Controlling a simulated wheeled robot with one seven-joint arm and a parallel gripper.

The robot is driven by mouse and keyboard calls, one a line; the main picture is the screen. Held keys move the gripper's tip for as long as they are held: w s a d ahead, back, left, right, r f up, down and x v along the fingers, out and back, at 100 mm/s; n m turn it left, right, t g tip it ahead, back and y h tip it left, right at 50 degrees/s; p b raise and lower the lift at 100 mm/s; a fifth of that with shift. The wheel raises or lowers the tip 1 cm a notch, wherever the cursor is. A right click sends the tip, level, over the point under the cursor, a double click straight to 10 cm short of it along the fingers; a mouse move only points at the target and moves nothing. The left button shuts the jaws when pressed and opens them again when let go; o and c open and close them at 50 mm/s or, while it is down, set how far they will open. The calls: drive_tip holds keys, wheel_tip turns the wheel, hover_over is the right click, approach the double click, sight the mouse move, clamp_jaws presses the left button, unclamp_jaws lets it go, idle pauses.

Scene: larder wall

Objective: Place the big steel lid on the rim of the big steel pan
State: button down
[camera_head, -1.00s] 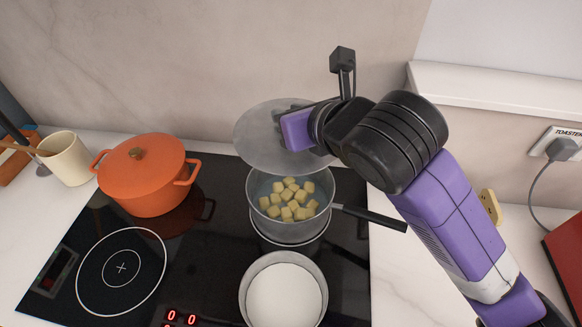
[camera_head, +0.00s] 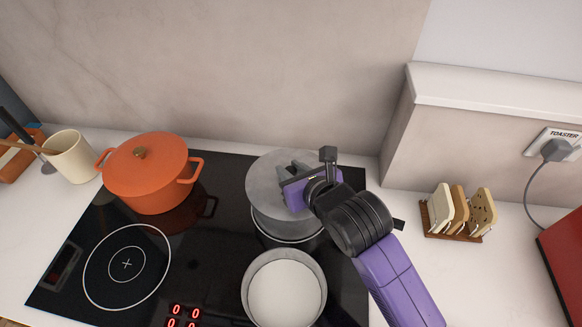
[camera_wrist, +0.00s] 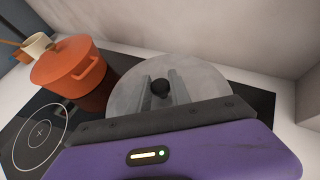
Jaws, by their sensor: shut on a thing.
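The big steel lid (camera_head: 266,180) is a round grey disc, held by its knob in my gripper (camera_head: 288,172). In the wrist view the lid (camera_wrist: 205,82) lies beyond my gripper (camera_wrist: 160,88), whose fingers are shut on the dark knob. The big steel pan (camera_head: 270,222) is on the back right of the hob, under the lid in the head view. The lid covers its mouth and the cubes in it from sight. I cannot tell whether the lid touches the rim.
A smaller pan with white contents (camera_head: 285,292) stands in front. An orange lidded pot (camera_head: 148,180) stands to the left on the black hob (camera_head: 205,248). A cream utensil crock (camera_head: 72,155) is at far left. A toast rack (camera_head: 452,218) is on the right counter. The wall is close behind.

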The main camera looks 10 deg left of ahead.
drive_tip(key=c, duration=1.2)
unclamp_jaws()
drive_tip(key=shift+d, duration=0.1)
drive_tip(key=b+v, duration=0.5)
drive_tip(key=v, duration=0.7)
